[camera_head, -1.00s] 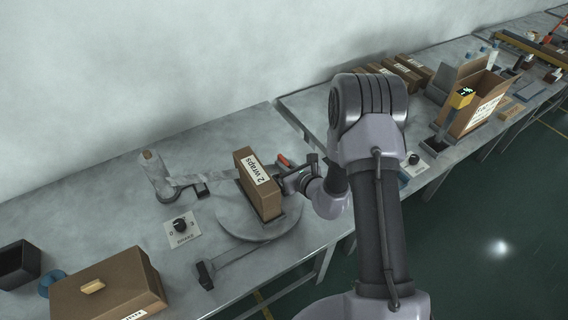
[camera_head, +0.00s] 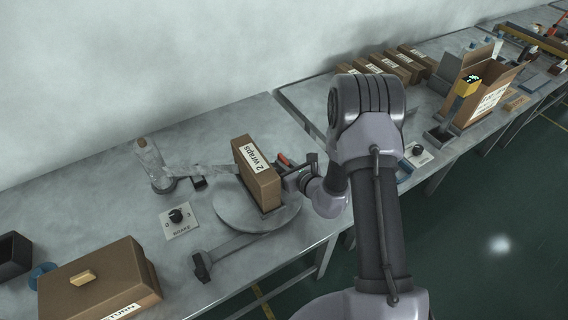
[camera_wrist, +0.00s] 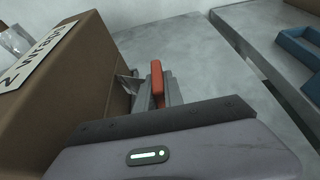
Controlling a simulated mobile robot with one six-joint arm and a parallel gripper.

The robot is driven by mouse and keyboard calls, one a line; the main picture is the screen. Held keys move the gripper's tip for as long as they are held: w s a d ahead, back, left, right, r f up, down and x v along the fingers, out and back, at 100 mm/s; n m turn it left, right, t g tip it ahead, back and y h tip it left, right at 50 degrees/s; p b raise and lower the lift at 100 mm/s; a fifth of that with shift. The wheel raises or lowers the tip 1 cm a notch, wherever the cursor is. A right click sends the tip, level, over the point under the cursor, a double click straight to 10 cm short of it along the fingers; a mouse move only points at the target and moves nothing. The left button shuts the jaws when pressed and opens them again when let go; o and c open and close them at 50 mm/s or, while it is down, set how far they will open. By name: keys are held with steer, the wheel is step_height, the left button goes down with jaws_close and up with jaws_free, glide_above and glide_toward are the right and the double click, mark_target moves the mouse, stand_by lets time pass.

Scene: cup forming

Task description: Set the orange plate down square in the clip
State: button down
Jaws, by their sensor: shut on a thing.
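The orange plate (camera_head: 283,159) is small and shows just above my gripper in the head view. In the wrist view the orange plate (camera_wrist: 157,78) stands upright between the grey fingers of my gripper (camera_wrist: 156,95), which are shut on it. My gripper (camera_head: 298,178) is at the right side of a tall brown carton (camera_head: 257,178) labelled "2 wraps". A pointed grey part (camera_wrist: 131,84) shows between carton and fingers in the wrist view; I cannot tell whether it is the clip. The plate's lower end is hidden.
The carton stands on a round grey turntable (camera_head: 232,212). A film roll (camera_head: 152,165) with a strip of film running to the carton is at left. A dial (camera_head: 177,216) and a brown box (camera_head: 100,285) are in front left. The bench is bare behind the gripper.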

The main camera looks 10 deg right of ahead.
steer(key=shift+f, duration=0.1)
steer(key=c, duration=1.4)
jaws_free()
steer(key=shift+o, duration=0.2)
steer(key=p+v, duration=0.3)
steer(key=v, duration=1.4)
steer(key=shift+s, duration=0.25)
